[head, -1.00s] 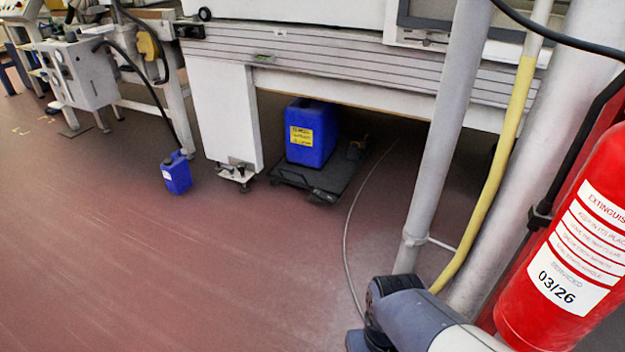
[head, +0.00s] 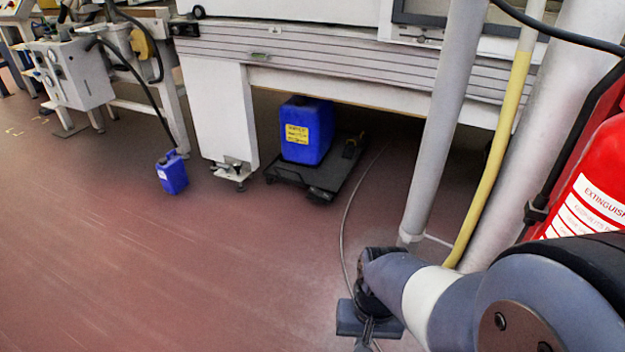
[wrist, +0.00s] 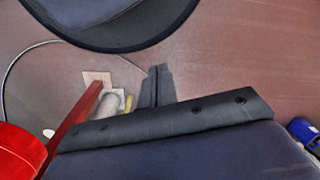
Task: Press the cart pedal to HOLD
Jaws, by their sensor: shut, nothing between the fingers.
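A low black cart (head: 345,180) stands on the floor under the machine, with a large blue canister (head: 306,146) with a yellow label on it. A dark block (head: 320,196) sticks out at the cart's front edge; I cannot tell whether it is the pedal, or its position. A small dark upright part (head: 350,147) shows at the cart's back right. My gripper (head: 368,332) is low in the head view, in front of and apart from the cart. In the wrist view my gripper (wrist: 158,72) has its fingers together, empty, over the floor. The cart is not recognisable there.
A grey post (head: 440,130) and a yellow hose (head: 487,170) stand right of the cart. A red extinguisher (head: 606,165) is at the right edge. A thin cable (head: 346,225) lies on the floor by the cart. A small blue jug (head: 171,173) stands left. Open floor lies front left.

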